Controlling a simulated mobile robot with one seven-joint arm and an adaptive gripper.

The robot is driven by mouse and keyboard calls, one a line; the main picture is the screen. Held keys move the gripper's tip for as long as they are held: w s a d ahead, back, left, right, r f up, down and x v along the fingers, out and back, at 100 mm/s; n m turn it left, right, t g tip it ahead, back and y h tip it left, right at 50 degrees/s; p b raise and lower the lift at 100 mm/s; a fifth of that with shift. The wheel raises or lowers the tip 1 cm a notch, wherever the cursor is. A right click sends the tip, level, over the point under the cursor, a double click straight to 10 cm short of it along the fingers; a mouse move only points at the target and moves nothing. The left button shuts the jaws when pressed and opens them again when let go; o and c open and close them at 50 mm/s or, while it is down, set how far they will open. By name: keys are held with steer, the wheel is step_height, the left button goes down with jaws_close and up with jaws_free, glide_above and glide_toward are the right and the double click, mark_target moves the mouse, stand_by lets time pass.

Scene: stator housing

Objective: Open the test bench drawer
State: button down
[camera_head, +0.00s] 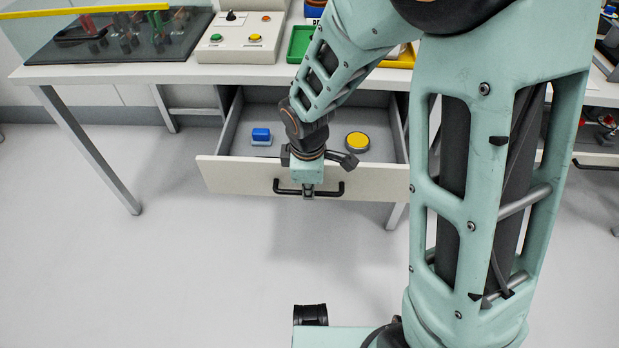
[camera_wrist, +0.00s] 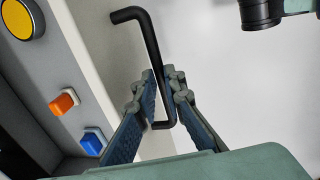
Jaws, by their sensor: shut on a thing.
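The test bench drawer (camera_head: 240,178) is pulled out under the white bench, its inside showing. It has a black bar handle (camera_head: 334,189) on its pale front. My gripper (camera_head: 309,192) is at the middle of the handle. In the wrist view the fingers (camera_wrist: 168,92) stand on both sides of the black handle (camera_wrist: 150,45) and are shut on it. A blue block (camera_head: 261,136) and a round yellow button (camera_head: 357,142) lie in the drawer. The wrist view also shows an orange block (camera_wrist: 64,102) there. My arm hides part of the drawer in the head view.
The white bench top (camera_head: 130,74) carries a control box (camera_head: 240,52) with buttons, a green tray (camera_head: 300,45) and a dark board with parts at the left. A metal table leg (camera_head: 90,150) stands left of the drawer. The floor (camera_head: 230,260) before the drawer is clear.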

steer(key=shift+s, duration=1.35)
steer(key=c, duration=2.3)
jaws_free()
step_height(320, 180, up, 12)
steer(key=s, duration=0.2)
steer(key=shift+s+a, duration=0.1)
